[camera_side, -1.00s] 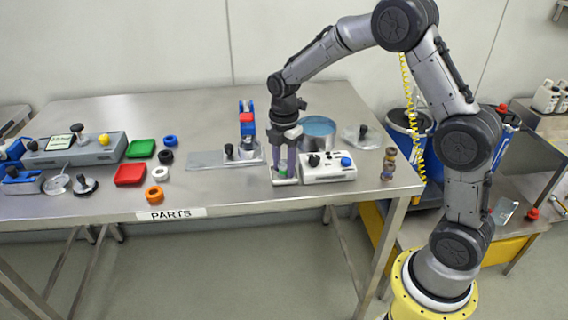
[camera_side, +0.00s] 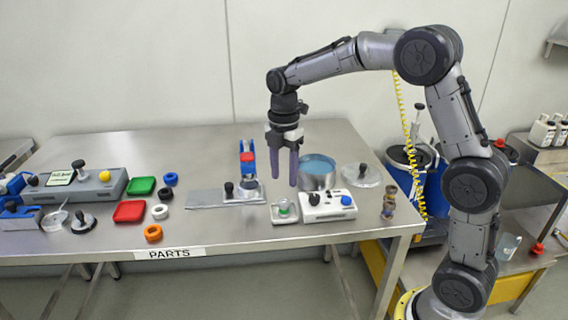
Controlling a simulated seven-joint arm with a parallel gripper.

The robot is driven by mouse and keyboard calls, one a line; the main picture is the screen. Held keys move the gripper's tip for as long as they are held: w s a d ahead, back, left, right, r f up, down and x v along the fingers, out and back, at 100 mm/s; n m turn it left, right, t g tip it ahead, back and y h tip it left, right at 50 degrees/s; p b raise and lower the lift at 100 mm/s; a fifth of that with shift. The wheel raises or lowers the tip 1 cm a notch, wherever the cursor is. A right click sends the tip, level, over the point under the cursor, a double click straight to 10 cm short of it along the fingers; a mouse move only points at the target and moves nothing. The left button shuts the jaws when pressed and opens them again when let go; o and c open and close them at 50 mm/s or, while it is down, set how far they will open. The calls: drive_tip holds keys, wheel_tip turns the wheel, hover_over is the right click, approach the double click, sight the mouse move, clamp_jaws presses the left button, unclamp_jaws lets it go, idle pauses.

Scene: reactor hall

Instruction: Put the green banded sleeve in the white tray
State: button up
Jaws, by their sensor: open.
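The green banded sleeve (camera_side: 283,208) is a small pale piece with a green band. It sits inside the small white tray (camera_side: 275,219) near the front of the steel table. My gripper (camera_side: 284,181) points straight down above the tray, clear of it. Its two fingers are apart with nothing between them. The sleeve's finer details are too small to tell.
A white box with knobs (camera_side: 328,206) stands close to the tray's right. A round pan (camera_side: 317,173) is behind it. A grey plate with a black-knobbed fixture (camera_side: 229,191) lies left. Coloured rings and red and green trays (camera_side: 130,211) are farther left.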

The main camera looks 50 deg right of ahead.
drive_tip(key=s+a+r+m+t, duration=0.3)
drive_tip(key=s+r+m, duration=0.6)
drive_tip(key=s, duration=0.5)
drive_tip(key=s+a+f+m+t, duration=0.2)
drive_tip(key=s+f+m, duration=0.1)
drive_tip(key=s+m, duration=0.6)
drive_tip(key=s, duration=0.3)
drive_tip(key=shift+f+t, duration=0.3)
idle(0.4)
